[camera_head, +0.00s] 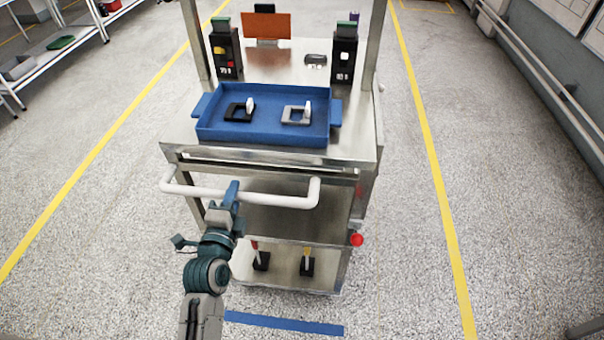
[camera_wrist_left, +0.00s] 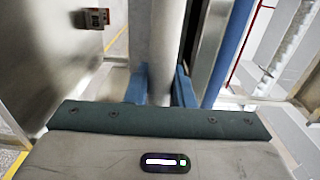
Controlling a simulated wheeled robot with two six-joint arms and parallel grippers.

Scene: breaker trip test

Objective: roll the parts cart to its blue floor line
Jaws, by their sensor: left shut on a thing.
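The parts cart (camera_head: 270,155) is a metal trolley in the middle of the head view, with a white handle bar (camera_head: 280,200) on its near side. My left gripper (camera_head: 232,190) is shut on the handle bar, left of its middle. In the left wrist view its blue fingers (camera_wrist_left: 160,85) stand on both sides of the white bar (camera_wrist_left: 157,40). The blue floor line (camera_head: 285,323) lies on the floor just in front of the cart's near lower edge, partly hidden at left by my arm. My right gripper does not show.
A blue tray (camera_head: 262,134) with two small devices sits on the cart top. A red knob (camera_head: 356,240) sticks out at the cart's right side. Yellow lines (camera_head: 433,165) run along both sides, with clear floor between. Shelves (camera_head: 50,45) stand at the far left.

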